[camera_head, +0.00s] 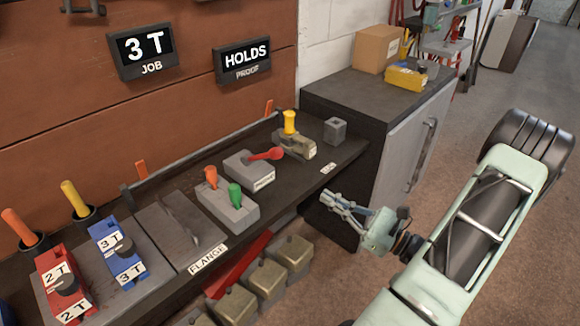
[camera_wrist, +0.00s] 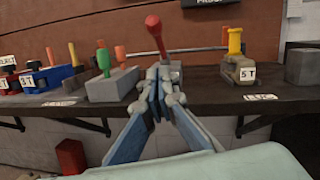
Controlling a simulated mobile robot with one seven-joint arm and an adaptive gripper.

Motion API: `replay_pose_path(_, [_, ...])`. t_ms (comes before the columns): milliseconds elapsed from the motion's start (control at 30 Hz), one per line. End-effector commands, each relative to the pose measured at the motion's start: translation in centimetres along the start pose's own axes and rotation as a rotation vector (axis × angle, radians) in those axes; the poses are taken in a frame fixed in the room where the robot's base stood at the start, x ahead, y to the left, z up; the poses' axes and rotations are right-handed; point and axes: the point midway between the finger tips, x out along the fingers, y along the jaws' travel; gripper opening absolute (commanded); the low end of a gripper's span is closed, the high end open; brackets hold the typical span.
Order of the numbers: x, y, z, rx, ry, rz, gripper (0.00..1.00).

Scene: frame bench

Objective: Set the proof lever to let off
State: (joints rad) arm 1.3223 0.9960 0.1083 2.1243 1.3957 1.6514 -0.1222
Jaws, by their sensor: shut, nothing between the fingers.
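The proof lever is most likely the red lever (camera_head: 268,154) on a small grey box (camera_head: 240,165) whose front label is too small to read surely. In the head view its knob points right. In the wrist view the red lever (camera_wrist: 157,38) rises behind my fingers, which hide most of its box. A dark sign (camera_head: 242,60) above the bench reads HOLDS, PROOF. My gripper (camera_head: 326,200) is shut and empty in front of the bench edge, apart from the lever. Its fingertips (camera_wrist: 160,74) meet in the wrist view.
A grey block with orange and green handles (camera_head: 230,205) stands left of the lever box. A yellow-handled clamp (camera_head: 296,142) and a grey cube (camera_head: 335,130) stand right. Red 2T (camera_head: 62,285) and blue 3T (camera_head: 117,248) blocks are further left. A cabinet (camera_head: 390,125) adjoins the bench.

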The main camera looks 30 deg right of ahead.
Motion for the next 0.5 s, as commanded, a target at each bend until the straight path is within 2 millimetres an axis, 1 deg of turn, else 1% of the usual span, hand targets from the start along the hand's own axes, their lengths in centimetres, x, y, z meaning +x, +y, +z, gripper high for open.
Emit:
replay_pose_path(133, [0.4,0.0,0.0,0.0,0.0,0.003,0.0])
replay_pose_path(267, [2.0,0.1,0.0,-0.001,0.0,0.005,0.0])
replay_pose_path(367, [3.9,0.1,0.0,-0.001,-0.001,0.007,0.0])
replay_pose_path(500, [7.0,0.2,0.0,0.0,0.0,0.007,0.0])
